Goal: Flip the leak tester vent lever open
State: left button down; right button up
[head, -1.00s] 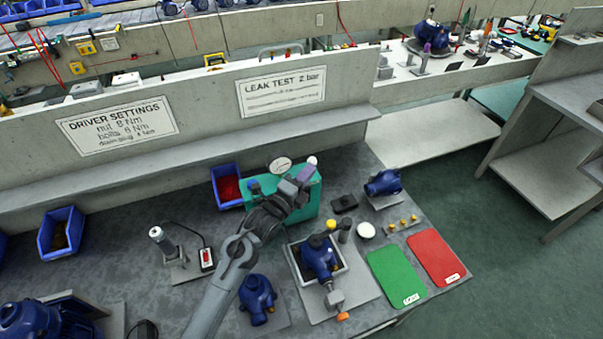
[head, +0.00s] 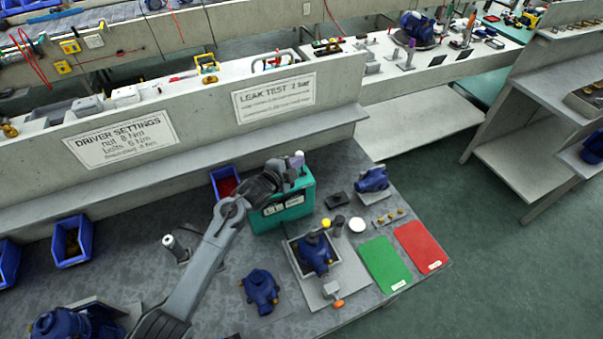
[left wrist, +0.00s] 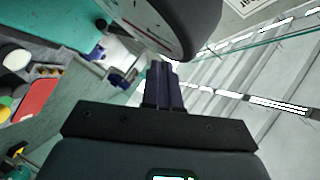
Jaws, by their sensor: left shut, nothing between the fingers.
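The leak tester is a teal box (head: 283,217) standing on the bench, with its upper part partly covered by my left gripper (head: 291,170). That gripper is at the top of the tester, shut and empty. In the left wrist view its dark fingers (left wrist: 163,87) are together, just below the large round gauge (left wrist: 165,18). My right gripper is not in view.
A blue bin of red parts (head: 226,184) stands left of the tester. A blue pump in a fixture (head: 316,253) stands in front, with another pump (head: 261,289) beside it. Green (head: 385,263) and red (head: 421,246) mats lie to the right. A shelf ledge runs behind.

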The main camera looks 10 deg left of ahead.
pick_arm(q)
jog(key=shift+w+a+r, duration=0.15)
jog(key=shift+w+a, duration=0.05)
jog(key=shift+w, duration=0.05)
jog(key=shift+w+a+n, duration=0.3)
jog(key=shift+w, duration=0.05)
dwell(0.4)
jog(key=d+r+p+v, duration=0.2)
jog(key=p+v, duration=0.2)
jog(key=v, duration=0.8)
jog(key=shift+s, duration=0.45)
jog(key=shift+a, duration=0.15)
